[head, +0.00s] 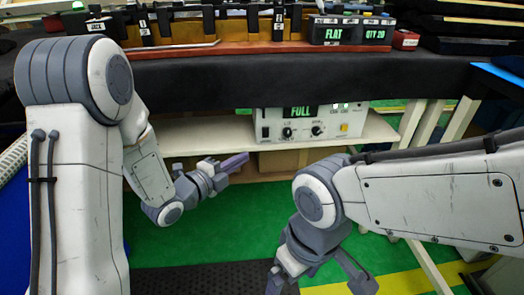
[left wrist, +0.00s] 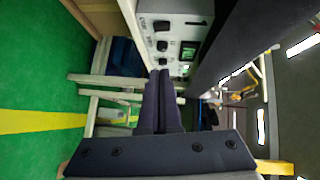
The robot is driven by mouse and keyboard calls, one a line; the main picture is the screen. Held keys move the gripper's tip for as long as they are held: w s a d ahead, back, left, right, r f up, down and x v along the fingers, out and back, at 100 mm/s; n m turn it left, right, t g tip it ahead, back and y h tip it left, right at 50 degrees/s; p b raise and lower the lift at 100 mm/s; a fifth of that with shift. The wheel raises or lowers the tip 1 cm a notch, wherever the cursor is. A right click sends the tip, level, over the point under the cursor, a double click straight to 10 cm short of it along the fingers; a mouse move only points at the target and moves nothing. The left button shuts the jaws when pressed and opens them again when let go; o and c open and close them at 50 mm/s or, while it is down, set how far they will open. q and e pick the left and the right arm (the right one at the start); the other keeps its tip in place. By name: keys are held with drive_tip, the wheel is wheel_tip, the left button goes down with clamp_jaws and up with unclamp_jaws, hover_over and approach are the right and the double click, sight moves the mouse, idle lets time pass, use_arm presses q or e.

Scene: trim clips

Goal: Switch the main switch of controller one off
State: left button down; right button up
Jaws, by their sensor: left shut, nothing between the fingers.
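A pale controller box (head: 300,122) stands on the shelf under the bench in the head view. Its front has a green display reading FULL (head: 298,112), two black knobs (head: 287,132) and a yellow button (head: 344,127). Which part is the main switch, I cannot tell. The panel also shows, turned sideways, in the left wrist view (left wrist: 152,30). My left gripper (head: 243,160) is shut and empty, in front of the shelf and left of the box; its fingertips (left wrist: 160,73) appear apart from the panel. My right gripper (head: 318,283) is open, low in front.
The dark bench edge (head: 270,75) overhangs the shelf (head: 205,138). On the bench are signs reading FLAT and QTY 20 (head: 350,34) and wooden racks. A pale leg frame (head: 430,125) stands right of the controller. Green floor lies open below.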

idle(0.4)
use_arm(q)
drive_tip(key=b, duration=0.2)
approach(266, 132)
drive_tip(key=w+d+f, duration=0.2)
drive_tip(key=w+d, duration=0.1)
drive_tip(key=d, duration=0.2)
drive_tip(key=shift+w+r+b, duration=0.1)
drive_tip(key=shift+w+b, duration=0.2)
drive_tip(key=shift+w, duration=0.45)
